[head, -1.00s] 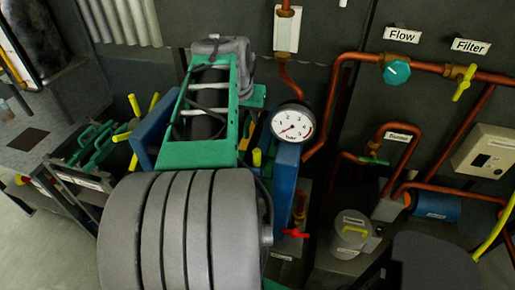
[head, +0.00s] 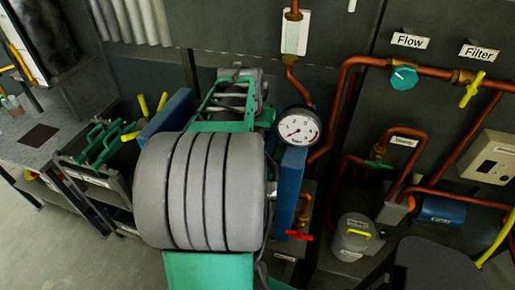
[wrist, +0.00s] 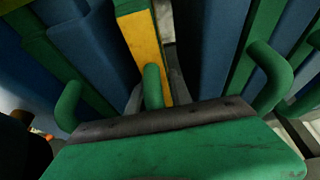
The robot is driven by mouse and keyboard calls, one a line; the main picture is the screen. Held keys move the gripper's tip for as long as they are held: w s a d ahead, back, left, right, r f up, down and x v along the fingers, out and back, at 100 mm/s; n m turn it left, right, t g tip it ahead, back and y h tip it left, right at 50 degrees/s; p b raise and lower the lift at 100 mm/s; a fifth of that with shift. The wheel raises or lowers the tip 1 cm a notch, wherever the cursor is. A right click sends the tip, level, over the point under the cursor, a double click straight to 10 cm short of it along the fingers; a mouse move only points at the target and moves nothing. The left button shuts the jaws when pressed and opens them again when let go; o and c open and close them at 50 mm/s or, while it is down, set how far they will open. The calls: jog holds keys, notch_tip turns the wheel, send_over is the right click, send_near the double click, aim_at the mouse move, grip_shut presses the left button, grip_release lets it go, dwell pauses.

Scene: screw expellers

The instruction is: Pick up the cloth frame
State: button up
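Several green frames with loop handles (head: 98,142) stand in a dark rack at the left of the head view; I cannot tell which one is the cloth frame. The wrist view shows blue panels (wrist: 95,45) with green edges, curved green handles (wrist: 270,78) and a yellow strip (wrist: 142,45). A broad green plate (wrist: 180,150) with a dark strip fills the bottom of that view, very close to the camera. My fingertips do not show clearly.
A blue post (head: 290,190) and a pressure gauge (head: 298,128) stand right of my arm. Yellow handles (head: 143,104) stick up left of it. Copper pipes (head: 340,100) run along the right wall. A grey canister (head: 354,237) stands below them. Floor at lower left is clear.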

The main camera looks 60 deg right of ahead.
grip_shut()
jog(key=shift+r, duration=0.1)
dwell(1.1)
